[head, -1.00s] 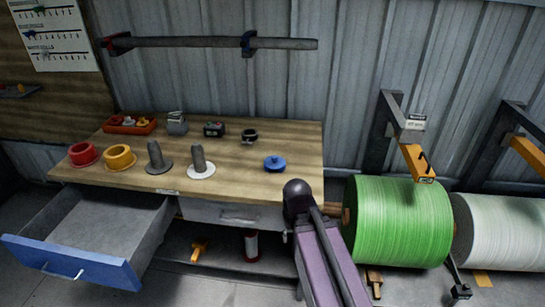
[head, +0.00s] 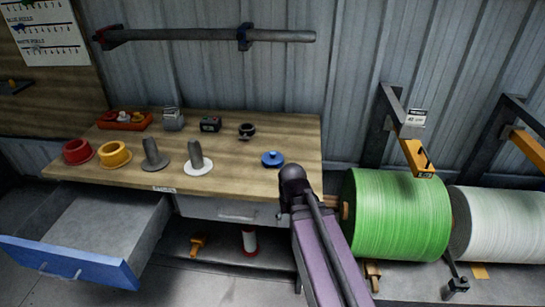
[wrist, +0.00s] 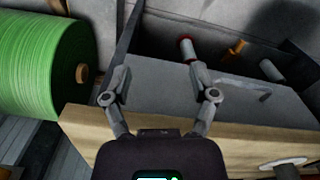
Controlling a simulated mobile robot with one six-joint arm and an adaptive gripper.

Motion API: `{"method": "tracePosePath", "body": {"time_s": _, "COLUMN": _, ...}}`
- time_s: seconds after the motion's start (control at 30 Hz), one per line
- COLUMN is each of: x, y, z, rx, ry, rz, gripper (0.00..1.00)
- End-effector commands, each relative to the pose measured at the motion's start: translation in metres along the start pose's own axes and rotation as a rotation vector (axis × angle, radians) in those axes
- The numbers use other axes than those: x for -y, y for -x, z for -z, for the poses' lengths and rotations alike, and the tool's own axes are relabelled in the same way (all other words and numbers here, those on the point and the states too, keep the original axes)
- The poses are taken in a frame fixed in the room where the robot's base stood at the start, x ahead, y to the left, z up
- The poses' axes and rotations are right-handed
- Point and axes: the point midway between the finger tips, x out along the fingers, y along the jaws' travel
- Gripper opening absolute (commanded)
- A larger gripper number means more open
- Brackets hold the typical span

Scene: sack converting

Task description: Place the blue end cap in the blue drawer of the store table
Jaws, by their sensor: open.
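The blue end cap (head: 272,158), a low disc with a knob, lies on the right part of the wooden store table (head: 235,180) in the head view. The blue drawer (head: 70,262) at the table's lower left is pulled open, and the part of its inside that shows is empty. My gripper is hidden in the head view behind my arm. In the wrist view my gripper (wrist: 160,82) is open and empty, its two fingers apart over the table's front edge. The blue end cap does not show in the wrist view.
Red (head: 77,151) and yellow (head: 114,154) flanged caps and two grey posts stand on the table left of the blue cap. A grey drawer (head: 230,210) is shut below. A green roll (head: 398,215) and a white roll (head: 495,222) stand at right.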

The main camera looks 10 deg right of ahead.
Motion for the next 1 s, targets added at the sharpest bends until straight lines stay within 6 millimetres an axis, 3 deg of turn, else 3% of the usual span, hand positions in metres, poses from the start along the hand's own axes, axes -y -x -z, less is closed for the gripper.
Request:
{"method": "tracePosePath", "body": {"time_s": 0.8, "x": 0.004, "y": 0.158, "z": 0.218, "rx": -0.001, "ry": -0.422, "rz": 0.0, "gripper": 0.75}}
{"method": "tracePosePath", "body": {"time_s": 1.0, "x": 0.004, "y": 0.185, "z": 0.26, "rx": -0.001, "ry": -0.512, "rz": 0.0, "gripper": 0.75}}
